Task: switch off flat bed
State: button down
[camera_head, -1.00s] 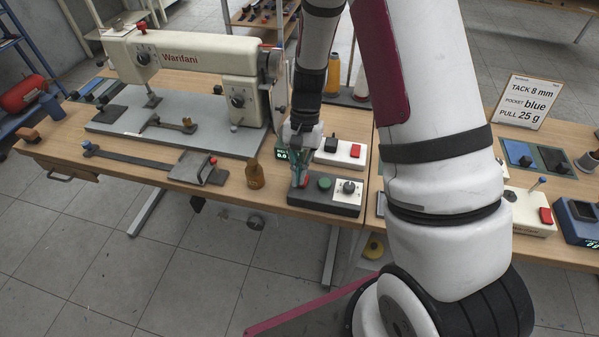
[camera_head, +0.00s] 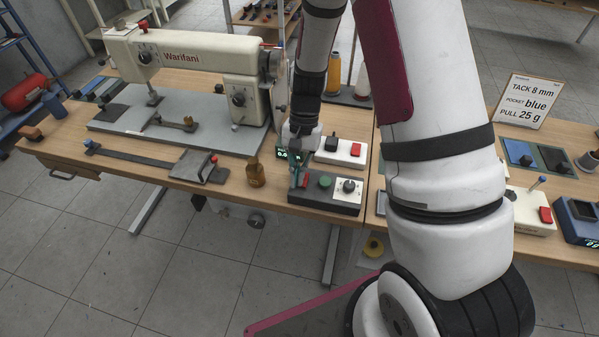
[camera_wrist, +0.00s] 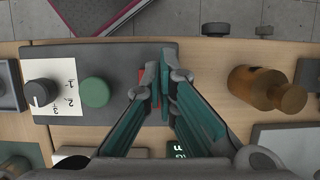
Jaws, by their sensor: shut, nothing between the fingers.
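The flat-bed sewing machine (camera_head: 185,55), cream and marked "Warifani", stands on its grey bed plate (camera_head: 110,122) at the left of the table. A dark grey control box (camera_head: 330,205) sits at the table's front edge, with a green button (camera_head: 325,181) and a black knob (camera_head: 348,186) on a white 1-2-3 label. In the wrist view the green button (camera_wrist: 95,92) and knob (camera_wrist: 40,92) are left of my gripper (camera_wrist: 163,62). My gripper (camera_head: 296,178) is shut and empty over the box's left end. A red part (camera_wrist: 142,74) is mostly hidden by the fingers; contact cannot be told.
A brown bottle-like object (camera_head: 256,173) stands just left of the box. Behind it is a white box with a red button (camera_head: 355,149) and a black switch. Another white box with a red button (camera_head: 546,215) is at right.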

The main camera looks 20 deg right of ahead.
jog(key=shift+d+f, duration=0.3)
jog(key=shift+f, duration=0.2)
jog(key=shift+d, duration=0.1)
jog(key=shift+r, duration=0.3)
notch_tip(320, 180, up, 14)
jog(key=p, duration=0.2)
jog(key=shift+a+r, duration=0.2)
jog(key=shift+a, duration=0.15)
jog(key=w+d+m+b, duration=0.3)
jog(key=m+b, duration=0.5)
jog(key=m, duration=1)
jog(key=shift+w+d+f+b, duration=0.3)
jog(key=shift+w+d+b, duration=0.05)
jog(key=shift+w, duration=0.5)
